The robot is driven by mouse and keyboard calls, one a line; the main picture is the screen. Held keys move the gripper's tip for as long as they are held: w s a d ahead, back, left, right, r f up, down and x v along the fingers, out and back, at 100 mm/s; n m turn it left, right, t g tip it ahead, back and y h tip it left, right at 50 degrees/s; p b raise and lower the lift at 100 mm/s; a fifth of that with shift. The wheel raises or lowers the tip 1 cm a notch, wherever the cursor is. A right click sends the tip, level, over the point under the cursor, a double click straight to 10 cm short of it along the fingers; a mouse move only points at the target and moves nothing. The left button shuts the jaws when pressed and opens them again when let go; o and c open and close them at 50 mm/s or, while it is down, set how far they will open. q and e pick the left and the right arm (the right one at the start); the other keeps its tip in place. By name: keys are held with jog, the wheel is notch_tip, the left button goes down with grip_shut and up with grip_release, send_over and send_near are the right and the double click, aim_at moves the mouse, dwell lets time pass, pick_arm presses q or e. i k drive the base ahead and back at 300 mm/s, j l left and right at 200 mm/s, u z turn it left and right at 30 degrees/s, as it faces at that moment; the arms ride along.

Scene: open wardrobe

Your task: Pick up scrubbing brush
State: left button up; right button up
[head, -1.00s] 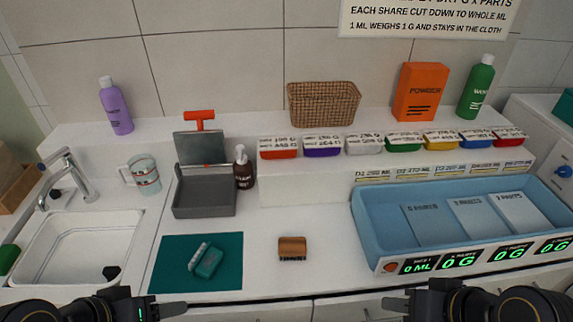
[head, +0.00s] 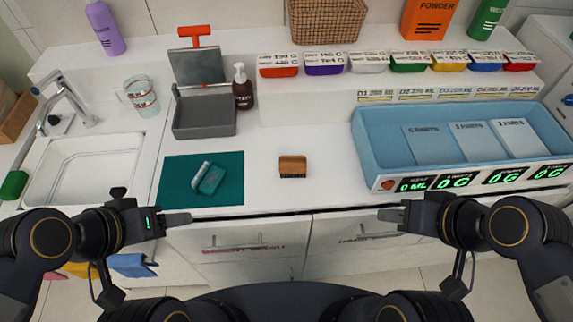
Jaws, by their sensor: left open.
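The scrubbing brush (head: 292,166) has a brown wooden back and dark bristles facing down. It lies on the white counter near the front edge, right of the teal mat. My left gripper (head: 186,218) is open and empty in front of the counter edge, to the left of the brush and nearer to me. My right gripper (head: 383,214) is at the counter's front edge, to the right of the brush. Its fingers are seen edge-on, so I cannot tell its opening. Neither gripper touches the brush.
A teal mat (head: 225,166) with a green-and-white item (head: 208,178) lies left of the brush. A grey tray (head: 205,122) and soap bottle (head: 242,88) stand behind. A blue tray (head: 365,150) is at right, a sink (head: 48,190) at left. Counter around the brush is clear.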

aim_at(291, 166)
jog(key=i+j+u, duration=0.1)
jog(key=j+u, duration=0.25)
jog(key=i+j+u, duration=0.1)
jog(key=j+u, duration=0.25)
jog(key=l, duration=0.1)
